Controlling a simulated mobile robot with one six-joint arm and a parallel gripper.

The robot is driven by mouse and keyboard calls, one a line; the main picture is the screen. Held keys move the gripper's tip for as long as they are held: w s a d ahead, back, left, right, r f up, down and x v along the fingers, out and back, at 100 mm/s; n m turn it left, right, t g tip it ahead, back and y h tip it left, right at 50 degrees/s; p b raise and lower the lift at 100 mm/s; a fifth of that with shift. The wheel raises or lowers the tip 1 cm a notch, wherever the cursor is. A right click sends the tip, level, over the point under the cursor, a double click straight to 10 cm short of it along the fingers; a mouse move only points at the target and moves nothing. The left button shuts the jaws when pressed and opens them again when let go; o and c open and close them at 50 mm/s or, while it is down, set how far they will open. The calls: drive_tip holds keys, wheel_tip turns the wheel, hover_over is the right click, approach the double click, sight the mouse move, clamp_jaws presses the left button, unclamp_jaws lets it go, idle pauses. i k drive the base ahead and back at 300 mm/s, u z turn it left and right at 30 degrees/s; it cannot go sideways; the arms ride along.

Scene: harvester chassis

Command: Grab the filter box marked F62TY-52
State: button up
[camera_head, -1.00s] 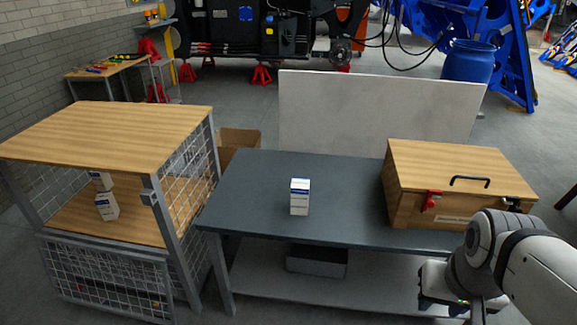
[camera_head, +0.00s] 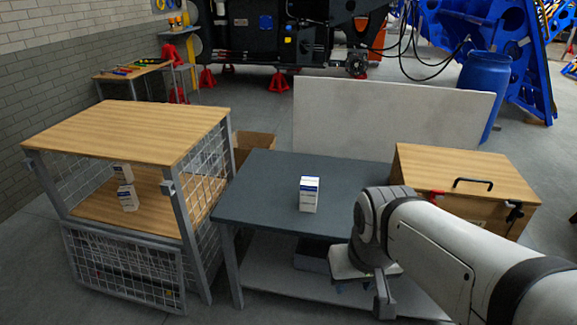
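A white filter box (camera_head: 309,194) with a blue top edge stands upright on the dark grey table (camera_head: 262,190). Two more white boxes are inside the wire cage at the left: one nearer (camera_head: 128,197) on the wooden shelf and one behind it (camera_head: 123,173). The markings on all of them are too small to read, so I cannot tell which is F62TY-52. My gripper (camera_head: 384,304) hangs in front of the table's right part, below the tabletop, apart from every box. Its fingers are not clear enough to show whether it is open.
A pale panel (camera_head: 390,115) stands behind the table. The wire cage (camera_head: 130,130) has a wooden top. The table's left part is clear.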

sight(309, 186)
drive_tip(key=z, duration=0.05)
drive_tip(key=i, duration=1)
drive_tip(key=u, duration=0.05)
